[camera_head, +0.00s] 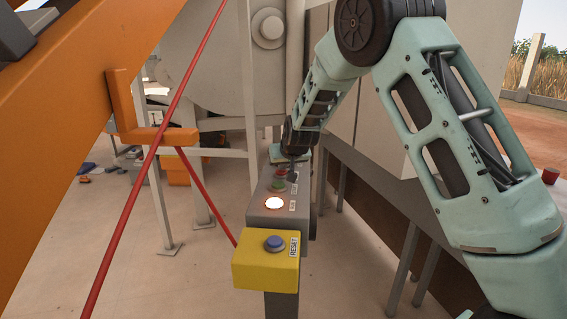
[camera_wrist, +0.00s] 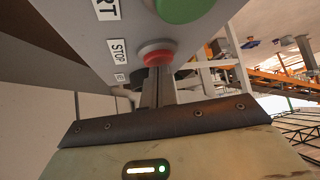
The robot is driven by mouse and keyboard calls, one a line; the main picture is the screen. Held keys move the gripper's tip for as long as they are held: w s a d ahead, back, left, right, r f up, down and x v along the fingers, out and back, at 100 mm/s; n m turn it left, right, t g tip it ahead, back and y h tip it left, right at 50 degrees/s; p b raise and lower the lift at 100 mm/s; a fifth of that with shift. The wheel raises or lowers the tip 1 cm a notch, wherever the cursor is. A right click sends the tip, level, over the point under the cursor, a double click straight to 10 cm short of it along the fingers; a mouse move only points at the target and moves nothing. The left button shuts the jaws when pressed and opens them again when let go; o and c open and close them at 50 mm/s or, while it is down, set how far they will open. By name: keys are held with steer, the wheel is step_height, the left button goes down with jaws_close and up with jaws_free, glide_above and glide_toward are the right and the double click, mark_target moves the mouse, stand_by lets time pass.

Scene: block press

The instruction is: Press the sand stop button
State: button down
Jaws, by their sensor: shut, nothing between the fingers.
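A grey control box (camera_head: 262,215) stands on a post, with several buttons in a row on top. A red button (camera_wrist: 157,53) sits beside a label reading STOP (camera_wrist: 118,51) in the wrist view; the red button also shows near the far end in the head view (camera_head: 280,171). A green button (camera_wrist: 184,8) is next to it. My gripper (camera_wrist: 157,72) is shut and empty, its fingertips right at the red button and overlapping its edge. I cannot tell whether they touch it. In the head view my gripper (camera_head: 292,172) is over the box's far end, partly hidden.
A lit white button (camera_head: 274,203) is nearer on the box. A yellow box (camera_head: 252,264) with a blue button (camera_head: 274,243) marked RESET is in front. An orange beam (camera_head: 70,110) and a red rod (camera_head: 150,160) cross the left. Grey machinery stands behind.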

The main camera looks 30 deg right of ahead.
steer(key=shift+f+b, duration=0.75)
steer(key=shift+f, duration=0.1)
steer(key=shift+s+f, duration=0.2)
steer(key=shift+f, duration=0.25)
steer(key=r+p, duration=0.2)
steer(key=r, duration=0.1)
steer(key=r+p, duration=0.1)
steer(key=r, duration=0.1)
steer(key=shift+w+d+r, duration=0.1)
steer(key=shift+w, duration=0.15)
steer(key=b+v, duration=0.2)
steer(key=v, duration=0.8)
